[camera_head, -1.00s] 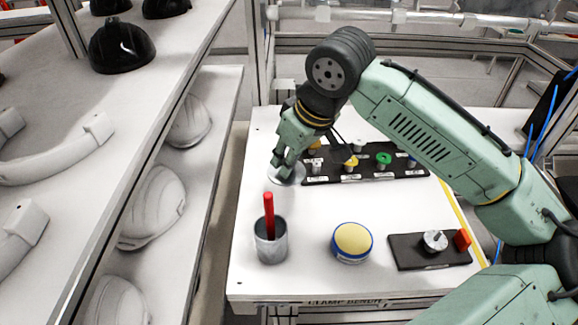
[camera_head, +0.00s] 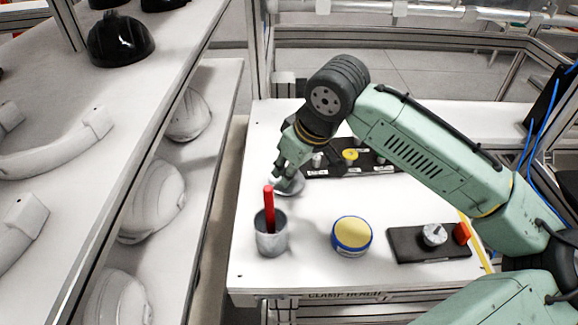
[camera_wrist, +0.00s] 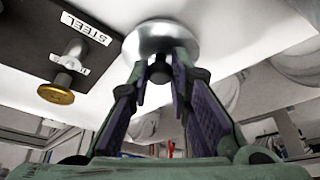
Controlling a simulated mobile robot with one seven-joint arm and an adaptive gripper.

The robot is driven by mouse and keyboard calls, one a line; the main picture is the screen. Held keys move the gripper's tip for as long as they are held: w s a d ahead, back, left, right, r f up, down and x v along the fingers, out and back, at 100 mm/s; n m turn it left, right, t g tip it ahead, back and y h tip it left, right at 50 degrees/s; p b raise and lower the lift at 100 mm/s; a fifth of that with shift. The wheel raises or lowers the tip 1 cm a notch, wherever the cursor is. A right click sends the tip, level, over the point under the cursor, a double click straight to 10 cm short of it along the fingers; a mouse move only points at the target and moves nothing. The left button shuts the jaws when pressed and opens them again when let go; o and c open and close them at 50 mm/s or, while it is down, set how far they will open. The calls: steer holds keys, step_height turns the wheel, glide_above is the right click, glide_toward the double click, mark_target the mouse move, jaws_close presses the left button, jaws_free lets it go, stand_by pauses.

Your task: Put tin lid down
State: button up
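The tin lid (camera_head: 292,187) is a round silver-grey disc at the tips of my gripper (camera_head: 284,172). In the wrist view the lid (camera_wrist: 160,36) shows its shiny face and a dark knob (camera_wrist: 160,72) between the fingers of my gripper (camera_wrist: 160,68). My gripper is shut on this knob. My fingers partly hide the lid in the head view. I cannot tell whether the lid touches the bench or hangs just above it. A round tin (camera_head: 352,236) with a yellow top and blue rim stands to the lid's lower right.
A grey metal cup (camera_head: 271,240) with a red stick (camera_head: 269,208) stands close in front of the lid. A black rack (camera_head: 375,168) of labelled knobs lies behind, partly behind my arm. A black plate (camera_head: 410,247) with a dial is at right. White bench (camera_head: 315,265) is clear around the tin.

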steer(key=o, duration=0.4)
steer(key=shift+o, duration=0.2)
steer(key=shift+r, duration=0.15)
steer(key=shift+r, duration=0.25)
steer(key=v, duration=1.2)
steer(key=shift+r+b, duration=0.3)
steer(key=shift+b, duration=0.1)
